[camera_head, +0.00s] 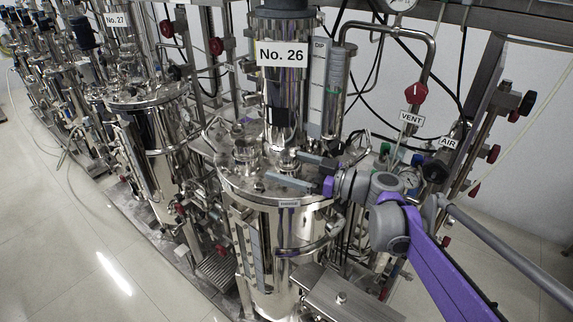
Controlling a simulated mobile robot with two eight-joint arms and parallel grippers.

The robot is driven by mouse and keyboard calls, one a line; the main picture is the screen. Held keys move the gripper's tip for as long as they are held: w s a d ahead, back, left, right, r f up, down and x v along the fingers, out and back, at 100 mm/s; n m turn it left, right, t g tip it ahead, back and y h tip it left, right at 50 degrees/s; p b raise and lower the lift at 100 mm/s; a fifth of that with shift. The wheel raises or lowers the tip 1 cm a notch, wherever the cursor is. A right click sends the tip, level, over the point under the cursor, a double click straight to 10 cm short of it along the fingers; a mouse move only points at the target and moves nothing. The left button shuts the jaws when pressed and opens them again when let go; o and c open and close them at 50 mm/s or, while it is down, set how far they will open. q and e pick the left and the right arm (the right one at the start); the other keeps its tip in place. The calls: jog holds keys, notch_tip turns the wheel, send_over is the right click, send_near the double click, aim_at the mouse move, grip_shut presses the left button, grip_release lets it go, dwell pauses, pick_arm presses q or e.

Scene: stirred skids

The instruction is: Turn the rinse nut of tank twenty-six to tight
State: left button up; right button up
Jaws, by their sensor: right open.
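Tank twenty-six (275,255) is a shiny steel vessel in the middle, with a "No. 26" sign (282,55) on the column above its lid. A small label (289,204), too small to read surely, sits on the lid's front rim. A steel fitting (284,160) on the lid, perhaps the rinse nut, shows by my right gripper. My right gripper (283,167) reaches in from the right over the lid. Its two flat grey fingers are apart, with the fitting near their tips. I cannot tell whether they touch it. My left gripper is not in view.
Tank twenty-seven (150,130) and more vessels stand in a row to the left. Pipes, black hoses, red-knobbed valves and "VENT" (411,118) and "AIR" (448,142) tags crowd the back right. A steel box (340,296) sits in front. Tiled floor (60,250) is free at left.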

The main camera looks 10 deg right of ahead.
jog(key=c, duration=1.3)
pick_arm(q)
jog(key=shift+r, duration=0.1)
pick_arm(e)
jog(key=shift+r+m+t+h+p, duration=0.15)
jog(key=shift+m+t+h+p, duration=0.5)
jog(key=shift+m+t+h, duration=0.2)
jog(key=shift+m+t+h+p, duration=0.55)
jog(key=shift+m+t+h, duration=0.4)
jog(key=shift+h, duration=0.3)
jog(key=shift+m+t+h, duration=0.6)
jog(key=shift+m+h, duration=0.1)
jog(key=shift+h, duration=0.3)
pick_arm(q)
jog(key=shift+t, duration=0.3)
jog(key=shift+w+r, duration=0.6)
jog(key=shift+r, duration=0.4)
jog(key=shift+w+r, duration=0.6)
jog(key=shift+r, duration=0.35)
pick_arm(e)
jog(key=shift+m+t+h, duration=0.5)
jog(key=shift+m+h, duration=0.3)
jog(key=shift+h, duration=0.3)
jog(key=shift+w+d+m+h, duration=0.15)
jog(key=shift+m+h, duration=0.55)
jog(key=shift+h, duration=0.4)
